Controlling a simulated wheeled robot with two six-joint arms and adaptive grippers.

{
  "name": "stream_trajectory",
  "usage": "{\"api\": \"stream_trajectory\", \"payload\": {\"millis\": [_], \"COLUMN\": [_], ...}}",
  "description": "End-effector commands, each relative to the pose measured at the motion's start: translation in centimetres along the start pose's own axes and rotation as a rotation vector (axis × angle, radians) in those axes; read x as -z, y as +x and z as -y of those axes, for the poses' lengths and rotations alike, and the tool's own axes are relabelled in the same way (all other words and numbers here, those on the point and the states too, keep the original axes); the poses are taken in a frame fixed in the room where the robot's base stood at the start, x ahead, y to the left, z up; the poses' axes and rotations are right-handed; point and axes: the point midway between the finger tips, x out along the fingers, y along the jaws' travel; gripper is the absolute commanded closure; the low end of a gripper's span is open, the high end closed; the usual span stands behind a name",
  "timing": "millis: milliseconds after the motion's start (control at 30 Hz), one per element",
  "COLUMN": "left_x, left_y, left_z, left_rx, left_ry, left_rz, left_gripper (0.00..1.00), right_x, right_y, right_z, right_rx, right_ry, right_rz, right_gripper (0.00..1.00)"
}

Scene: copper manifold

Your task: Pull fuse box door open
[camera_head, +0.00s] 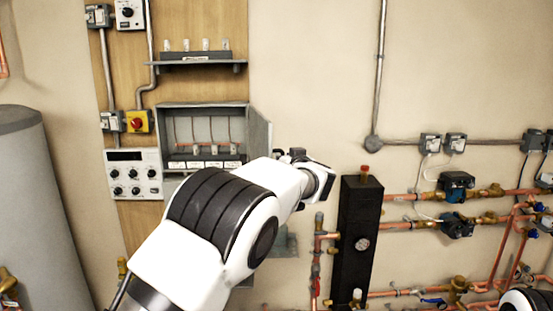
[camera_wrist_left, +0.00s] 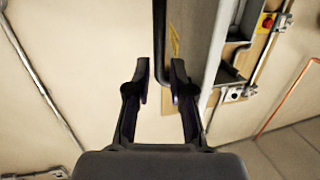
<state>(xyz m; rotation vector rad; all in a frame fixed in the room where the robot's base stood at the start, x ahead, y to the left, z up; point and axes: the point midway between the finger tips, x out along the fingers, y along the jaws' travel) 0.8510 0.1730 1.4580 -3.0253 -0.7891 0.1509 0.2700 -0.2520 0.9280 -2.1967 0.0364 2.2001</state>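The grey fuse box (camera_head: 203,107) is on the wooden panel in the head view, its inside showing. Its door (camera_head: 259,130) stands swung out at the box's right side. In the left wrist view the door (camera_wrist_left: 203,35) appears edge-on, with a yellow label and a dark bar-like handle (camera_wrist_left: 159,35). My left gripper (camera_wrist_left: 160,84) is open, its two dark fingers apart. The handle's lower end lies between the fingertips in that view, with gaps on both sides; contact cannot be told. In the head view my left arm hides the box's lower right corner. My right gripper is not in view.
A shelf (camera_head: 200,63) sits above the box, and a control panel (camera_head: 134,175) with knobs is at its left. A black vertical unit (camera_head: 358,235) and copper pipes (camera_head: 400,197) are to the right. Bare wall lies right of the door.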

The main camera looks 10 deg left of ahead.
Motion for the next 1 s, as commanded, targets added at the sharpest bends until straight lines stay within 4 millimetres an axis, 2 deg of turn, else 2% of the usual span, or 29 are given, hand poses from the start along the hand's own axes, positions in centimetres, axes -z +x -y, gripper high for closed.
{"api": "stream_trajectory", "payload": {"millis": [400, 1000], "left_x": [-0.2, -0.4], "left_y": [-2.3, -2.5], "left_z": [-2.6, -2.9], "left_rx": [-0.001, -0.002], "left_ry": [0.0, 0.002], "left_rz": [0.001, 0.002], "left_gripper": [0.78, 0.78], "right_x": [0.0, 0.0], "right_y": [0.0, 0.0], "right_z": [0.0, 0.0], "right_rx": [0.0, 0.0], "right_ry": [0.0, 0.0], "right_rz": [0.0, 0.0], "right_gripper": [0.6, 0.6]}}
